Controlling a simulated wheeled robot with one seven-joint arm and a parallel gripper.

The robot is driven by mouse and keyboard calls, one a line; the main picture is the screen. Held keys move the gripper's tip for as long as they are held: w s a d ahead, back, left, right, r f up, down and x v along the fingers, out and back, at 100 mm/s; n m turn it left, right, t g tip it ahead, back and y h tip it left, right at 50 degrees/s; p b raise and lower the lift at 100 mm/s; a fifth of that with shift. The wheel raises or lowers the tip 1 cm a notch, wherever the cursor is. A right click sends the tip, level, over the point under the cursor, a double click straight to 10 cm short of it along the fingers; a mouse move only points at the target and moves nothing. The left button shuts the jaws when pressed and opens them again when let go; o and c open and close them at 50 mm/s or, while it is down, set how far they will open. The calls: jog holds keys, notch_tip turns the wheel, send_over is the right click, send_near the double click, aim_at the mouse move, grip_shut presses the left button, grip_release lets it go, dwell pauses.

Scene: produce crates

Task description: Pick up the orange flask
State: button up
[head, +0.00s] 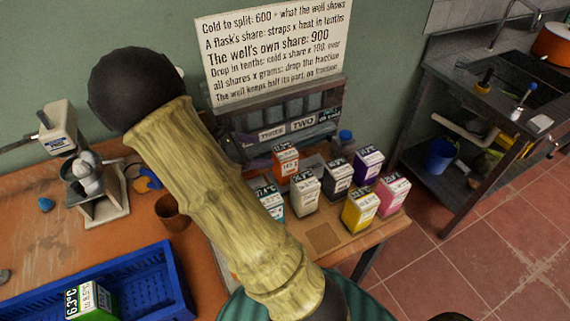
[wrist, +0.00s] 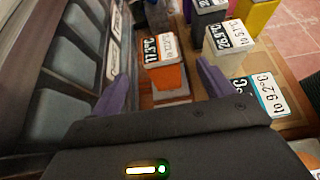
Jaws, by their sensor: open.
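The orange flask (head: 286,164) is a small box-like block with a white printed top. It stands upright on the wooden table near the dark rack, at the back of a group of flasks. In the wrist view the orange flask (wrist: 168,78) shows between the two purple fingers of my gripper (wrist: 163,72). The fingers are spread apart, one on each side of it, with visible gaps. I cannot tell how far down the fingers reach beside it. In the head view my arm hides most of the gripper.
Close by stand white (head: 305,194), dark grey (head: 337,178), purple (head: 369,164), yellow (head: 360,210), pink (head: 392,195) and teal (head: 270,204) flasks. The dark rack (wrist: 70,45) is left of the fingers. A blue crate (head: 170,285) holds a green flask (head: 92,303).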

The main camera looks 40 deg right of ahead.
aim_at(282, 151)
jog(key=x, duration=0.6)
jog(key=shift+d, duration=0.15)
jog(key=p+x, duration=0.1)
jog(key=x, duration=0.4)
jog(key=shift+d+r, duration=0.15)
jog(key=c, duration=1.2)
